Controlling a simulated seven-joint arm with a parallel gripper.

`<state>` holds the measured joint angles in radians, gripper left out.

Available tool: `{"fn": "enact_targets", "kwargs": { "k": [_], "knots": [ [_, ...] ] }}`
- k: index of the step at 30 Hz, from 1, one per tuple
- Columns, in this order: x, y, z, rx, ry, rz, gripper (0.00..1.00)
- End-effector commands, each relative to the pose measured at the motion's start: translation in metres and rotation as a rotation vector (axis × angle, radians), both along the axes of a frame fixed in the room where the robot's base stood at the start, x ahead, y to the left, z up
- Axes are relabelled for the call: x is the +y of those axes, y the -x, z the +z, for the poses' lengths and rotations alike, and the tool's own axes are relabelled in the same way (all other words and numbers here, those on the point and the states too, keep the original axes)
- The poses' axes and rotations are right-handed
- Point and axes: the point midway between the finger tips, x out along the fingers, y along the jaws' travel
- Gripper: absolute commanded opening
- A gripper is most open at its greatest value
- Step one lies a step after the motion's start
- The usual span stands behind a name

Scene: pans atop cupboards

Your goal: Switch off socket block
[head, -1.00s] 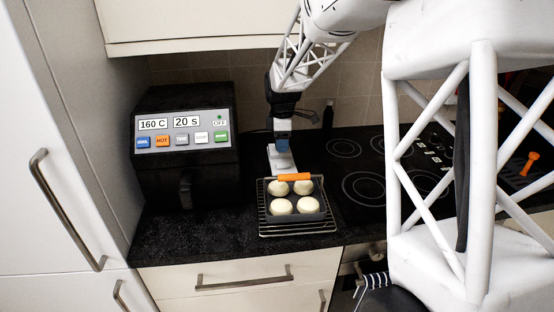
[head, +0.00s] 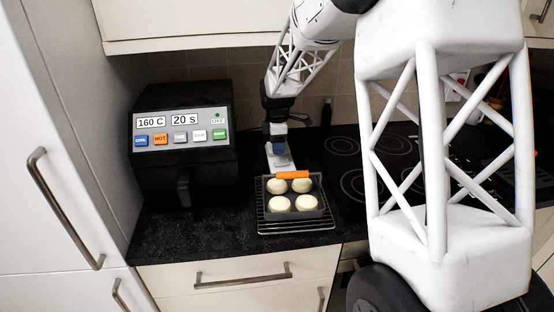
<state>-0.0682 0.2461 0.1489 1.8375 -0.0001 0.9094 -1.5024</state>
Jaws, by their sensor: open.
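A flat white block (head: 281,162), which looks like the socket block, lies on the black worktop behind the tray of buns. Its switch is too small to make out. My gripper (head: 279,149) points down over the block's far end, with a blue part low between or beside its fingers. The jaws are open, and nothing is seen held. The gripper hides the far part of the block, and I cannot tell whether the fingers touch it.
A dark pan of pale buns (head: 293,203) with an orange handle (head: 292,175) sits on a wire rack (head: 262,222) just in front. A black oven (head: 182,185) with a button panel stands left. A dark hob (head: 343,146) lies right. My large white arm link covers the right side.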

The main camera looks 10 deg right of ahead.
Motion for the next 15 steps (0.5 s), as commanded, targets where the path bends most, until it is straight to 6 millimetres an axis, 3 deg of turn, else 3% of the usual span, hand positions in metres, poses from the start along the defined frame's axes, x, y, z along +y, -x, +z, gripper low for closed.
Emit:
{"fn": "enact_targets", "kwargs": {
  "k": [15],
  "knots": [
    [0.000,0.000,-0.056,0.001,0.000,0.000,0.57]
  ]
}}
